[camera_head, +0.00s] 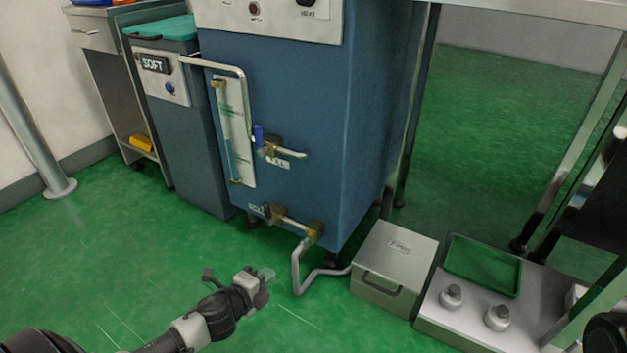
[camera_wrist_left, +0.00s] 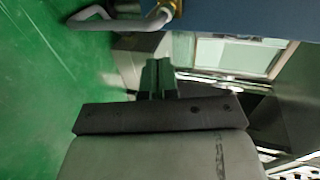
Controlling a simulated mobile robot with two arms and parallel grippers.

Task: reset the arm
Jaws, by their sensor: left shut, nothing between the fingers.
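My left arm comes in from the lower left in the head view. Its gripper (camera_head: 266,275) is over the green floor, in front of the blue machine (camera_head: 300,110), and touches nothing that I can see. In the left wrist view the two fingers (camera_wrist_left: 158,75) are together, with nothing between them. My right gripper is not in either view.
A grey pipe (camera_head: 298,268) bends out low from the blue machine, close to the left gripper. A metal box (camera_head: 395,262) stands right of it, beside a low unit with a green tray (camera_head: 484,264) and two knobs. A grey post (camera_head: 30,130) stands at left. Open floor lies between.

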